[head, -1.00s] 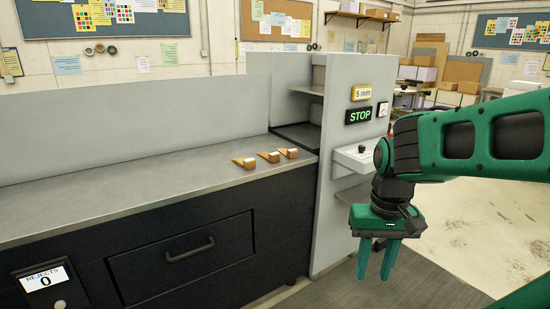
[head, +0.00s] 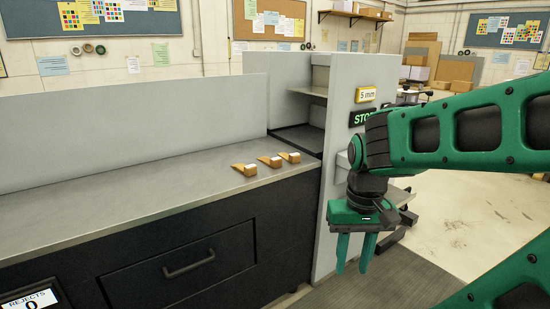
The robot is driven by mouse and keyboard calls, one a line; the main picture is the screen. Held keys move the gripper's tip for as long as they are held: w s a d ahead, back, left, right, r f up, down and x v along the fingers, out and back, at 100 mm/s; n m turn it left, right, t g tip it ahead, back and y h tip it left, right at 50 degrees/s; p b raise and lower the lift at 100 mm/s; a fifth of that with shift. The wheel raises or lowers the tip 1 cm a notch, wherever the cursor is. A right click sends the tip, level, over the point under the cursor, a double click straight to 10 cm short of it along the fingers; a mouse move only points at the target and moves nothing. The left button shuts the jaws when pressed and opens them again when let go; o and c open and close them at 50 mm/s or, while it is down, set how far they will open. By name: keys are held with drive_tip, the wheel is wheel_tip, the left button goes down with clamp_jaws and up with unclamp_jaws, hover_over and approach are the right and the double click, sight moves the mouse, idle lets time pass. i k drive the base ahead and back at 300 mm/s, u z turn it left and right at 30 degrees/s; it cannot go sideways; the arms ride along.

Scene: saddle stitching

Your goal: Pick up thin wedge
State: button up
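Three small orange-brown wedges lie in a row on the grey counter (head: 130,201), close to its right end. Each has a pale patch on its thick end. They are the left wedge (head: 240,169), the middle wedge (head: 269,161) and the right wedge (head: 289,157). They look alike at this size, and I cannot tell which is the thin one. My gripper (head: 353,270) hangs fingers down to the right of the counter, in front of the grey side panel. Its two green fingers are apart with nothing between them. It is well away from the wedges.
An upright grey side panel (head: 338,190) with a yellow "5 mm" sign (head: 366,94) and a partly hidden STOP sign (head: 358,118) stands between the counter and my arm. A low back wall (head: 120,120) runs behind the counter. The counter's left part is clear.

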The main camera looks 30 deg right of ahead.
sight(293, 158)
drive_tip(key=z, duration=0.05)
drive_tip(key=i, duration=1.2)
drive_tip(key=z, duration=0.05)
